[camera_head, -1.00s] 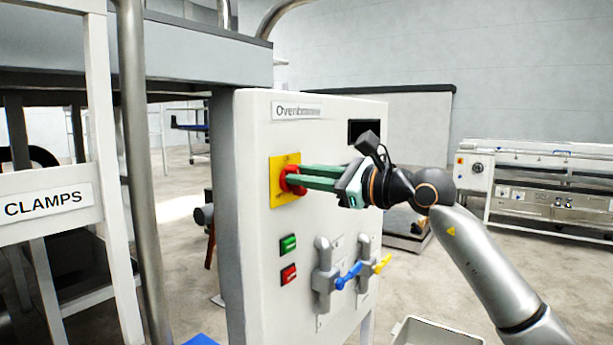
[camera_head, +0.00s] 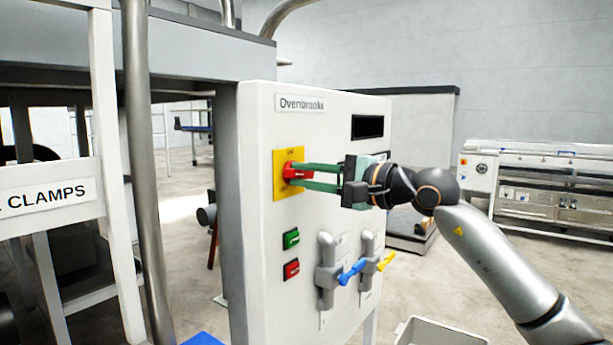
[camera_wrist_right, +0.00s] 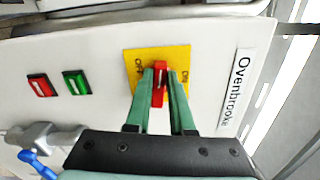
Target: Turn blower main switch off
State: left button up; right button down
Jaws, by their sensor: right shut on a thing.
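The blower main switch is a red rotary knob (camera_head: 290,170) on a yellow plate (camera_head: 281,155), high on the white control panel (camera_head: 262,290) labelled "Ovenbrooke". My right gripper (camera_head: 298,174) reaches in from the right, its green fingers one above the other, closed around the knob. In the right wrist view the red knob (camera_wrist_right: 158,97) sits between the two fingertips (camera_wrist_right: 160,80). The yellow plate there reads OFF left of the knob and ON right of it. The knob's handle lies between these words, in line with the fingers. My left gripper is out of view.
Below the switch are a green button (camera_head: 291,239) and a red button (camera_head: 291,270). Grey valves with a blue handle (camera_head: 350,272) and a yellow handle (camera_head: 386,261) stick out beneath my right wrist. A steel post (camera_head: 146,180) stands left. A grey bin (camera_head: 440,333) is below.

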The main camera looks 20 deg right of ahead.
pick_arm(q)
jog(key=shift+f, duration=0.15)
pick_arm(e)
jog(key=shift+f+n, duration=0.2)
jog(key=shift+n, duration=0.6)
jog(key=c, duration=0.8)
grip_release()
pick_arm(q)
jog(key=b, duration=0.1)
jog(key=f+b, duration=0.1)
jog(key=b, duration=0.1)
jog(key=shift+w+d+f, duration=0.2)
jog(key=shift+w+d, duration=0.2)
pick_arm(e)
jog(key=v, duration=1.2)
jog(key=shift+s+d, duration=0.2)
